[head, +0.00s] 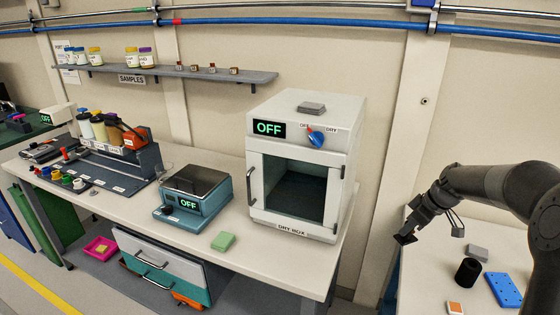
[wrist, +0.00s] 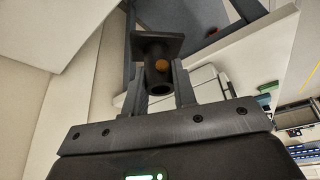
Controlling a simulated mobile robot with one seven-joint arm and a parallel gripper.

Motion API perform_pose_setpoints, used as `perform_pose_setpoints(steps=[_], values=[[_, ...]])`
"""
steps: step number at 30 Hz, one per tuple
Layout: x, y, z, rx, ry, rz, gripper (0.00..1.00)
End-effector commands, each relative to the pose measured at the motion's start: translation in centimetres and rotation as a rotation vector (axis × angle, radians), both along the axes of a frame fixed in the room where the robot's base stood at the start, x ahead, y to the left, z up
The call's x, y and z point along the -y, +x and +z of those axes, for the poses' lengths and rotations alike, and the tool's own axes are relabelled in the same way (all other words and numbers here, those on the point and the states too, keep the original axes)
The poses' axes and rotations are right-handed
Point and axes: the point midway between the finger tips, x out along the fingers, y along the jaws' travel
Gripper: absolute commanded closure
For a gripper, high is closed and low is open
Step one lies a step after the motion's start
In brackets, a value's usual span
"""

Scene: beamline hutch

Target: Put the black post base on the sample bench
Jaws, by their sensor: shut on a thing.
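The black post base (wrist: 159,82) is held between the two fingers of my gripper (wrist: 156,70) in the wrist view. It has a square plate, a short tube and an orange spot on its side. In the head view my gripper (head: 410,230) is in the air at the right, between the dry box and the right-hand table. The post base is small and dark there, hard to tell from the fingers. The long white bench (head: 270,262) under the samples shelf stands left of my gripper, apart from it.
The white dry box (head: 300,165), its door shut, fills the bench's right end. A balance (head: 193,195), green block (head: 222,241) and racks stand farther left. The right-hand table (head: 425,290) holds a black cylinder (head: 468,272), grey block (head: 478,252) and blue plate (head: 503,289).

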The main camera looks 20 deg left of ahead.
Motion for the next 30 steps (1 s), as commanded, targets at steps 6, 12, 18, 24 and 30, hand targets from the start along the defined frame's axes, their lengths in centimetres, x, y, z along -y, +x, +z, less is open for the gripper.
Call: perform_pose_setpoints(steps=[6, 12, 18, 24, 30], values=[[-8.9, -7.0, 1.9, 0.000, 0.000, 0.459, 1.00], [-13.1, -11.7, 2.8, 0.000, 0.000, 0.737, 1.00], [-14.4, -13.3, 3.1, 0.001, 0.000, 0.833, 1.00], [-15.9, -13.4, 2.1, -0.001, 0.001, 0.838, 1.00], [-20.5, -13.4, -0.6, -0.001, 0.002, 0.839, 1.00]])
